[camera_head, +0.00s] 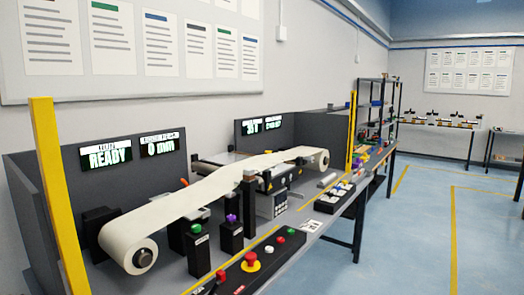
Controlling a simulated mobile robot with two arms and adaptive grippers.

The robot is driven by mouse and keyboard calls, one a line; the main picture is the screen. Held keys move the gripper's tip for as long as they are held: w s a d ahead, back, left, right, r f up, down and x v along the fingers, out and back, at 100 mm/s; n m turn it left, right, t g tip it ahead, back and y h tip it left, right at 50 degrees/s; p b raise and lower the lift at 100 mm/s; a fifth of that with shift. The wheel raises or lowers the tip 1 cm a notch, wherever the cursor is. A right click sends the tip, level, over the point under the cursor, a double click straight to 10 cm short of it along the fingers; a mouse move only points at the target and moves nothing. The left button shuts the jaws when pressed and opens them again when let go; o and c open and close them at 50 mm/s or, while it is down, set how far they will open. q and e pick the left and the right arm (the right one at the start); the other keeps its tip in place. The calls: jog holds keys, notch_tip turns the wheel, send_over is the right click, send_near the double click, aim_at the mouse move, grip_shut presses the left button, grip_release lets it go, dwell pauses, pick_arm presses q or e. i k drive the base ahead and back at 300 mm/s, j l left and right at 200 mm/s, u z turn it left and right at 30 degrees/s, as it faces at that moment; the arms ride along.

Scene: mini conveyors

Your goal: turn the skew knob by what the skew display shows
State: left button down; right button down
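A display reading "0 mm" (161,145) hangs on the grey back panel of the near station; the small label above the number is too blurred to read. Below it, a black post with a green knob (196,229) and a black post with a purple knob (231,218) stand in front of the white belt (185,205). Their labels are too small to read, so I cannot tell which knob is the skew knob. Neither of my grippers is in view.
A "READY" display (106,155) is left of the "0 mm" one. Another display pair (258,125) hangs farther back. A black control box with a red mushroom button (251,261) lies along the bench front. Yellow posts (60,200) flank the station. The blue floor (400,245) at right is clear.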

aim_at(230, 218)
jog(key=i+l+u, duration=0.1)
jog(key=i+l, duration=0.3)
jog(key=i+l+u, duration=0.1)
jog(key=i+l, duration=0.6)
jog(key=l, duration=0.25)
jog(key=i+l+u, duration=0.15)
jog(key=i+l, duration=0.2)
jog(key=l, duration=0.15)
jog(key=i+l+u, duration=0.1)
jog(key=i+l, duration=0.2)
jog(key=l, duration=0.2)
jog(key=i+l+u, duration=0.1)
jog(key=i+l, duration=0.2)
jog(key=l, duration=0.25)
jog(key=i+l+u, duration=0.1)
jog(key=i+l, duration=0.2)
jog(key=l, duration=0.25)
jog(key=i+l, duration=0.25)
jog(key=l, duration=0.35)
jog(key=l+u, duration=0.35)
jog(key=i+l+u, duration=0.1)
jog(key=u, duration=0.25)
jog(key=l, duration=0.1)
